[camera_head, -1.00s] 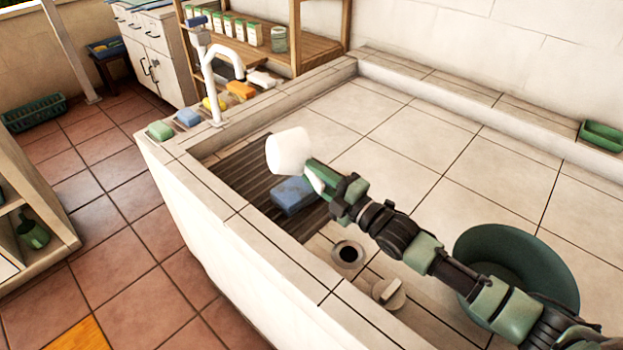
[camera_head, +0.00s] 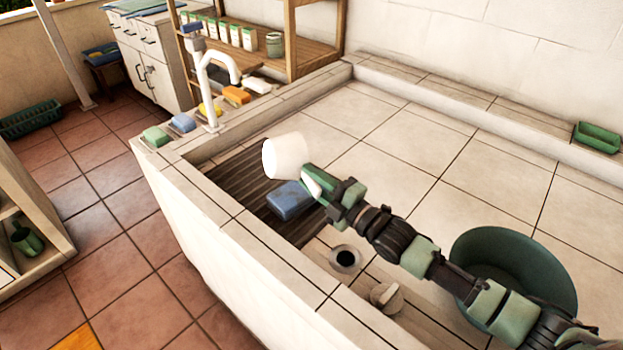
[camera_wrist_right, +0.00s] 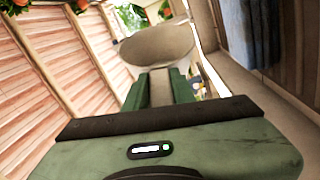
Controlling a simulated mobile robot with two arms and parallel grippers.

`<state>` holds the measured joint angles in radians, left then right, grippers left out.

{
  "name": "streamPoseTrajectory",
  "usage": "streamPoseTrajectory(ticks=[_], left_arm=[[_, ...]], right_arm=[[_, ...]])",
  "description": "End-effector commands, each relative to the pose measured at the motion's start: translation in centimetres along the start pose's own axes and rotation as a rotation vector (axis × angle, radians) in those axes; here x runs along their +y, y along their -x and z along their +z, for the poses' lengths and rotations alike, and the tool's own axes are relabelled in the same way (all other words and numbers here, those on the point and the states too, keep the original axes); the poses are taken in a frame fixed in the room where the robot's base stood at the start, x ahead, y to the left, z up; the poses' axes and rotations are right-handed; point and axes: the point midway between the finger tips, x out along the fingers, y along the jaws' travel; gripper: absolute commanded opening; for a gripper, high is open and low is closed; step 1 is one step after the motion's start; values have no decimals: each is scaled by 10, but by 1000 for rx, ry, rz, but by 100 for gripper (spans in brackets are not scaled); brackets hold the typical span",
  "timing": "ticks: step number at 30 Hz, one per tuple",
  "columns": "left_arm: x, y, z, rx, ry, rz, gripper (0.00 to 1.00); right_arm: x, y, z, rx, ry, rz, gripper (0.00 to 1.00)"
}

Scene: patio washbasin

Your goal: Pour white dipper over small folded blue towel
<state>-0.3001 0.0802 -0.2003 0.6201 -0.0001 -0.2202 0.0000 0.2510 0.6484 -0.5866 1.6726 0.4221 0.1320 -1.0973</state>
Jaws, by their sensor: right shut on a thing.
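The white dipper (camera_head: 286,156) is held in my right gripper (camera_head: 313,180), which is shut on its handle. In the right wrist view the dipper (camera_wrist_right: 157,45) shows ahead of the green fingers, and the towel (camera_wrist_right: 238,28) seems to show at the top right. No water is visible. My left gripper is not in view.
A dark slatted rack (camera_head: 243,183) lies under the towel. A white faucet (camera_head: 210,85) and several soaps stand on the basin's left ledge. A drain hole (camera_head: 345,258), a stopper (camera_head: 386,297) and a green bowl (camera_head: 512,262) are nearer. The tiled floor of the basin is clear behind.

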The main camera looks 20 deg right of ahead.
Motion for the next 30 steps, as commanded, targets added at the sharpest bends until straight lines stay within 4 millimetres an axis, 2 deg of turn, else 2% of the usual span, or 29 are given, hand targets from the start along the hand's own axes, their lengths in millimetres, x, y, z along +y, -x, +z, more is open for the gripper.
streamPoseTrajectory(ticks=[12,24,30], left_arm=[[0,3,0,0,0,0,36],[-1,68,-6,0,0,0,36],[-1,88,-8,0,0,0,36]], right_arm=[[2,0,0,0,9,-2,0],[30,-3,-6,1,382,-154,0],[33,-3,-7,1,535,-217,0]])
